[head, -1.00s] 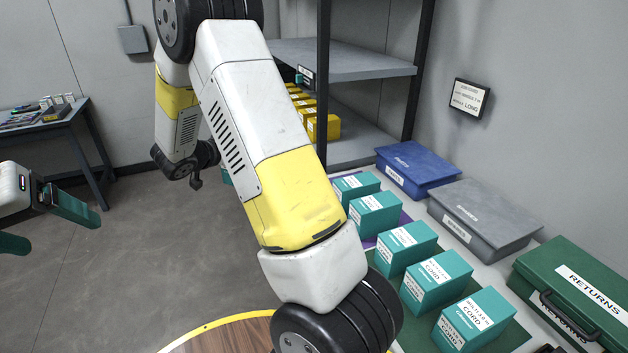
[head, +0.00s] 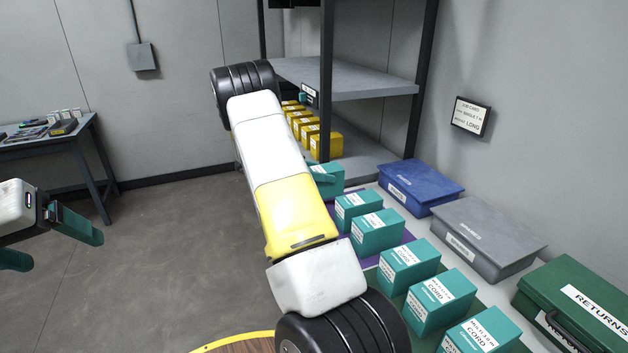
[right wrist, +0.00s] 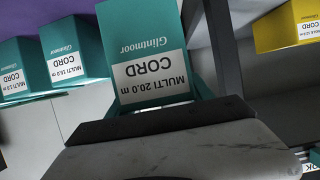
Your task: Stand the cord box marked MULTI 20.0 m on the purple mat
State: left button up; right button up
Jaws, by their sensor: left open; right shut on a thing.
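The teal cord box marked MULTI 20.0 m (right wrist: 145,42) is held in my right gripper (right wrist: 158,98), its label upside down in the right wrist view. In the head view a tilted teal box (head: 326,180), apparently this one, shows beside my right arm near the far end of the purple mat (head: 408,237); my right gripper is hidden there. Whether the box touches the mat cannot be told. Two teal boxes (head: 357,208) (head: 377,232) stand upright on the mat. My left gripper (head: 62,250) is open and empty at the left, away from the table.
More teal boxes (head: 440,300) stand in a row on a green mat nearer me. Blue (head: 420,185), grey (head: 487,236) and green RETURNS (head: 580,305) cases line the wall side. A shelf rack (head: 345,78) with several yellow boxes (head: 318,138) stands just beyond.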

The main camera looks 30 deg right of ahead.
aim_at(343, 185)
jog(key=s+d, duration=0.1)
jog(key=d, duration=0.1)
jog(key=s+d, duration=0.1)
jog(key=d, duration=0.1)
jog(key=s+d, duration=0.1)
jog(key=d, duration=0.1)
jog(key=shift+s+f, duration=0.1)
jog(key=shift+f, duration=1.95)
jog(key=shift+f, duration=0.15)
jog(key=o, duration=1.6)
jog(key=shift+o, duration=0.2)
